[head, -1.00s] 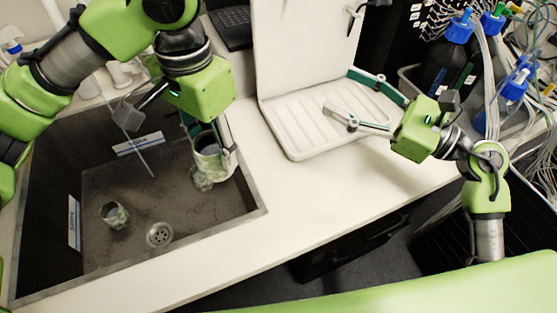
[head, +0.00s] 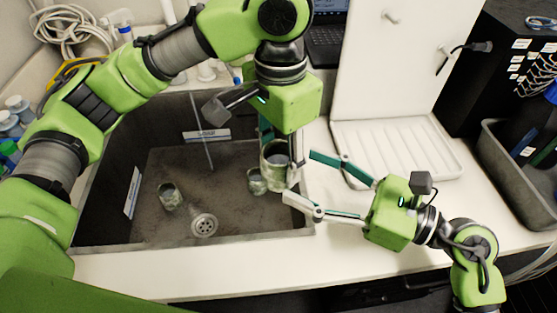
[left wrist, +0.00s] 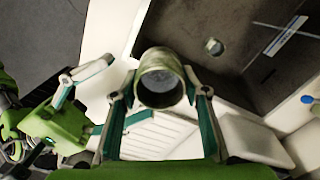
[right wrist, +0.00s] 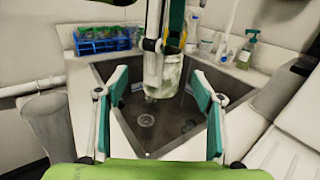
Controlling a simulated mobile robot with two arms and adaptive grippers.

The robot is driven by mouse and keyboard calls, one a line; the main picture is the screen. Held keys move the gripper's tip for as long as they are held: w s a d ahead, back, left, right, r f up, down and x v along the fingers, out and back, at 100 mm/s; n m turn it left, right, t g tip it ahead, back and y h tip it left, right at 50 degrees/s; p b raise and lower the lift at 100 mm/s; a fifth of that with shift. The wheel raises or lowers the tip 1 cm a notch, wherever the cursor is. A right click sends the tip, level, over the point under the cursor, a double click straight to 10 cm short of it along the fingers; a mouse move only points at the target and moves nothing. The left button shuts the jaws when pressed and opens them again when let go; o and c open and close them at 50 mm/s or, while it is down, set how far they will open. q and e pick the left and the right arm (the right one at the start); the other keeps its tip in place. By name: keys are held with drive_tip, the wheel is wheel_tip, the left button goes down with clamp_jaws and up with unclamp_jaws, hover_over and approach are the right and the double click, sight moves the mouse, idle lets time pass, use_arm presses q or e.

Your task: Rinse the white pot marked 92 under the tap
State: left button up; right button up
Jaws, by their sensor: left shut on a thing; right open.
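My left gripper (head: 276,158) is shut on a greenish-white pot (head: 274,167), held upright at the sink's right side. The left wrist view shows its open mouth (left wrist: 161,84) between the fingers. A second pot (head: 169,196) is in the sink (head: 150,234) left of the drain (head: 204,225). A smaller-looking pot (head: 256,182) shows beside the held one. No number is legible on any pot. My right gripper (head: 298,177) is open and empty, its fingers pointing at the held pot, apart from it. A thin pale upright line (head: 204,140) crosses the sink; I cannot tell whether it is water. The tap is not clearly visible.
A white ribbed tray (head: 385,150) lies on the counter right of the sink. A grey bin (head: 490,160) stands farther right. The right wrist view shows a blue rack of tubes (right wrist: 100,42) and bottles (right wrist: 245,52) behind the sink. The front counter strip is clear.

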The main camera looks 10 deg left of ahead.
sight(273, 164)
drive_tip(key=x, duration=0.7)
drive_tip(key=c, duration=1.3)
use_arm(q)
drive_tip(key=o, duration=1.3)
use_arm(e)
drive_tip(key=shift+s+a, duration=0.1)
drive_tip(key=shift+s, duration=0.05)
drive_tip(key=shift+c, duration=0.2)
use_arm(q)
drive_tip(key=shift+w, duration=0.1)
use_arm(e)
drive_tip(key=shift+s, duration=0.1)
